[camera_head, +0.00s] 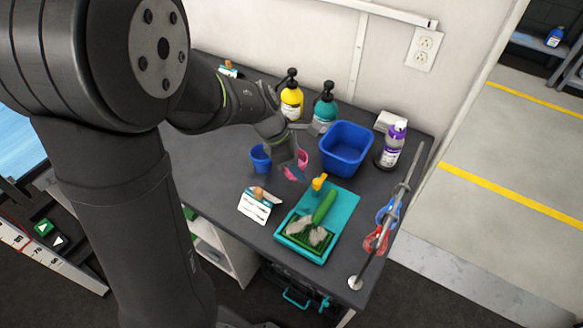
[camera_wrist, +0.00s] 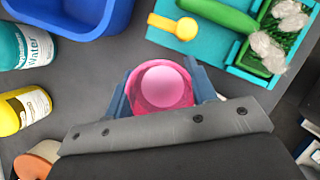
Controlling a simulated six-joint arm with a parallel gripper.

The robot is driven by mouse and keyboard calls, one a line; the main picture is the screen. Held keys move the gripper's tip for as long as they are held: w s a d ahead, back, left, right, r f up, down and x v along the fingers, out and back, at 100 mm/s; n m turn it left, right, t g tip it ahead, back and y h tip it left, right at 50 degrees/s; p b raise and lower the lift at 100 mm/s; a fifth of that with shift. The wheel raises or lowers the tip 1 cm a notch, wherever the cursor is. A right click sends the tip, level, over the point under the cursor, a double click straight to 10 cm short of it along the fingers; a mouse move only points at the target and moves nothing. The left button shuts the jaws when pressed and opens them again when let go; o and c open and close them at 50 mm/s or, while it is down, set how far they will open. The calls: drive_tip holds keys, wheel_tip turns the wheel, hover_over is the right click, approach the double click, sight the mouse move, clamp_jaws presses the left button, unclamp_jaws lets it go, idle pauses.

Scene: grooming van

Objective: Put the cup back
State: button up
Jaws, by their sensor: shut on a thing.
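A pink translucent cup (camera_wrist: 160,85) is between the two blue-grey fingers of my gripper (camera_wrist: 162,92) in the wrist view, with its round face toward the camera. My gripper (camera_head: 294,166) is shut on it. In the head view the pink cup (camera_head: 302,157) is partly hidden by the fingers, above or on the dark tabletop (camera_head: 215,165); I cannot tell whether it touches. A blue cup (camera_head: 261,157) stands just left of my gripper.
A blue tub (camera_head: 346,149), a yellow pump bottle (camera_head: 291,100) and a teal pump bottle (camera_head: 325,107) stand behind. A teal tray (camera_head: 345,208) with a green brush (camera_head: 322,210) is in front, beside a white card (camera_head: 256,206). A purple-capped bottle (camera_head: 392,145) and metal pole (camera_head: 398,205) are right.

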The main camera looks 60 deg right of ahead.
drive_tip(key=shift+w+f, duration=0.25)
drive_tip(key=shift+f, duration=1.9)
drive_tip(key=shift+f, duration=0.1)
drive_tip(key=o, duration=1)
drive_tip(key=v, duration=1.2)
